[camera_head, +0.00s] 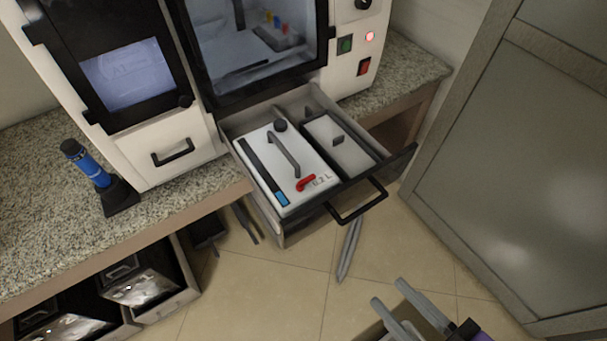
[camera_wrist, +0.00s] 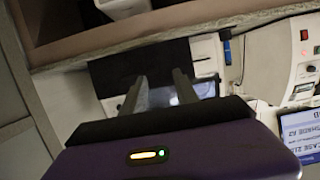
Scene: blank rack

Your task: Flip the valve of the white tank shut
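The white tank (camera_head: 283,165) sits in a pulled-out drawer (camera_head: 398,165) in the head view. It has a grey carrying handle on top, a dark cap, a dark strip ending in blue, and a red valve (camera_head: 306,183) at its near right corner. The valve lever lies at a slant; I cannot tell its exact setting. My gripper (camera_head: 389,293) is at the bottom right, apart from the tank and drawer. In the wrist view my gripper (camera_wrist: 160,82) shows two separated fingers with nothing between them. I cannot clearly make out the valve in the wrist view.
A black drawer handle (camera_head: 357,202) juts out in front of the tank. A second compartment (camera_head: 338,150) lies right of it. The white machine (camera_head: 170,140) stands behind on a granite counter (camera_head: 35,215). A blue tool (camera_head: 88,166) stands left. A frosted-panel door (camera_head: 520,160) bounds the right.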

